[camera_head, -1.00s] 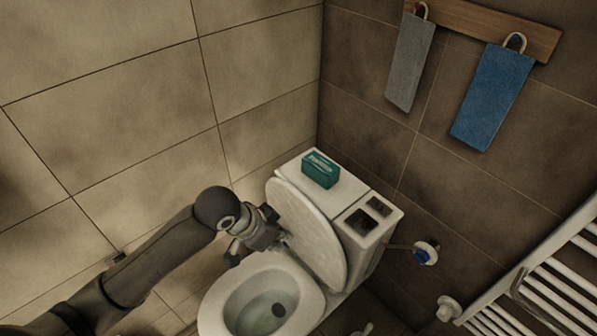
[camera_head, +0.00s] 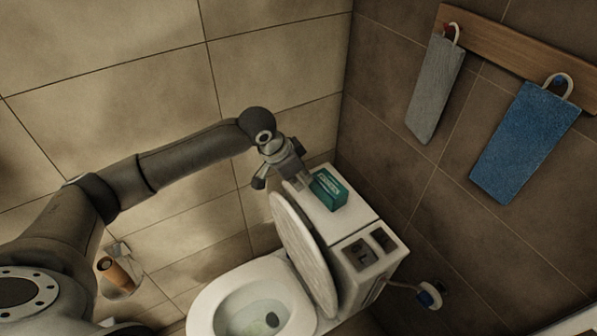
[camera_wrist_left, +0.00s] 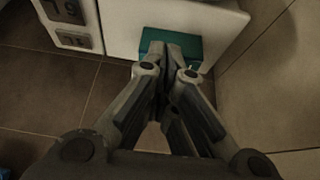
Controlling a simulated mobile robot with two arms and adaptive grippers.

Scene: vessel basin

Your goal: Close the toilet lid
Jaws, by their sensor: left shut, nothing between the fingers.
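The toilet lid (camera_head: 306,255) stands raised, leaning near the front of the white tank (camera_head: 361,222). The toilet bowl (camera_head: 254,312) below it is open, with the seat ring down around it. My left gripper (camera_head: 303,183) is shut and empty, above the tank's left end and behind the lid's upper edge, close to a green tissue box (camera_head: 328,190). In the left wrist view the shut fingertips (camera_wrist_left: 172,50) overlap the green box (camera_wrist_left: 190,50); I cannot tell whether they touch it. My right gripper is not in view.
The tiled wall is close to my left arm. A paper holder (camera_head: 118,272) is on that wall. Grey (camera_head: 437,88) and blue (camera_head: 525,142) towels hang on the right wall. A valve (camera_head: 429,295) sits right of the tank.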

